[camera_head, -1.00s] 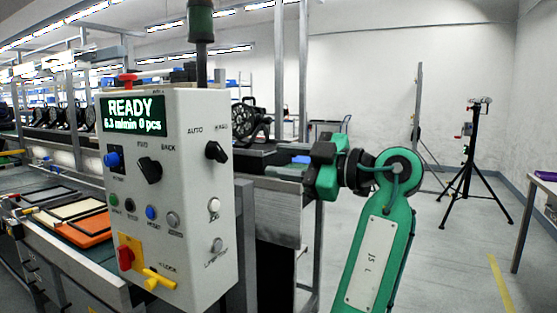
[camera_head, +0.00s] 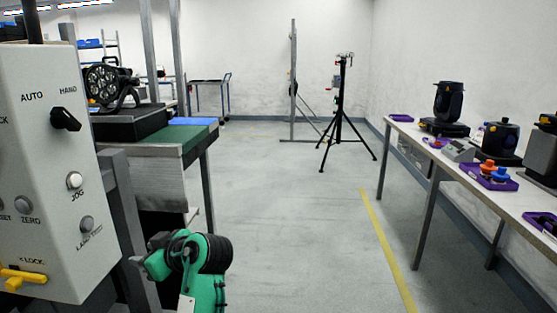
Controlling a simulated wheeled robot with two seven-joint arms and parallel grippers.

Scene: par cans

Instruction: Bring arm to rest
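My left arm (camera_head: 208,284), green with dark joints, comes up from the bottom of the head view, left of the middle. Its end bends over to the left, and my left gripper (camera_head: 138,262) is at that end, beside the grey frame under the control box. The gripper is small and partly hidden by the wrist, so its finger gap cannot be made out. I see nothing held in it. My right gripper is not in view.
A control box (camera_head: 45,170) with knobs stands close at the left. Behind it a par can (camera_head: 108,84) sits near the conveyor end (camera_head: 185,140). A black tripod stand (camera_head: 341,115) is at the back. A white table (camera_head: 420,150) with lamps runs along the right. The middle floor is clear.

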